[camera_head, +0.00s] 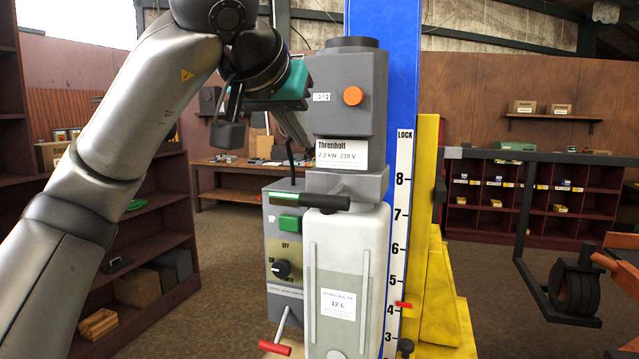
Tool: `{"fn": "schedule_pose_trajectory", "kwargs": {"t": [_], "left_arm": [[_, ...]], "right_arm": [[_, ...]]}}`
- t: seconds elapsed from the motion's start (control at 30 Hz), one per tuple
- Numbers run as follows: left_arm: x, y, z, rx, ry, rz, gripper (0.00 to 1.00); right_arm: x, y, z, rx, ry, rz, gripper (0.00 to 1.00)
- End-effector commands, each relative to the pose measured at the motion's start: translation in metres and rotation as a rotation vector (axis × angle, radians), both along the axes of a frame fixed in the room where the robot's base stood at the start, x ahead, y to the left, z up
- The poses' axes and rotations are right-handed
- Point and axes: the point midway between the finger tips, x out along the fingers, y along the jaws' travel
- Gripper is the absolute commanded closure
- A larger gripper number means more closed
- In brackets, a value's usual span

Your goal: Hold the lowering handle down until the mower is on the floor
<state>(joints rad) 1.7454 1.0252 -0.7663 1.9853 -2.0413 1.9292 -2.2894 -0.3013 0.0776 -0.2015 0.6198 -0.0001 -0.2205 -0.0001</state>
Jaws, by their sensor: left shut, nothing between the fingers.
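A black-gripped handle (325,202) sticks out level across the front of the lift's grey power unit (350,95). A smaller lever with a red grip (275,348) is low at the front; no label shows which of the two is the lowering handle. My left gripper (298,130) is shut and empty, above the black grip and apart from it, beside the motor housing. The mower (622,268) shows only in part at the right edge, orange, near a black wheel (573,287) at the lift's dark frame. Its underside is hidden. My right gripper is out of view.
The blue lift column (404,70) carries a height scale (400,215) with a red pointer (403,305) near 4. A control box (284,240) with a green button and knob stands left of the white tank (345,270). Shelves (160,240) stand at left.

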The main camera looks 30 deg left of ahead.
Motion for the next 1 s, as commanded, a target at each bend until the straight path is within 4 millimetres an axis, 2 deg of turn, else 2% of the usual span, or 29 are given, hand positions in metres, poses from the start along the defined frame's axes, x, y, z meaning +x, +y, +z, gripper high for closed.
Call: {"fn": "schedule_pose_trajectory", "kwargs": {"t": [0.43, 0.7, 1.0], "left_arm": [[0.074, 0.018, -0.053, 0.000, 0.006, 0.001, 1.00], [0.077, 0.019, -0.083, 0.001, 0.002, 0.002, 1.00], [0.078, 0.019, -0.088, -0.001, 0.000, -0.001, 1.00]], "right_arm": [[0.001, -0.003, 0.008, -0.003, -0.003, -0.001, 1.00], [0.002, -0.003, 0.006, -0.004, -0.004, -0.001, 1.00], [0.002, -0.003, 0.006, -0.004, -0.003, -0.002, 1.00]]}}
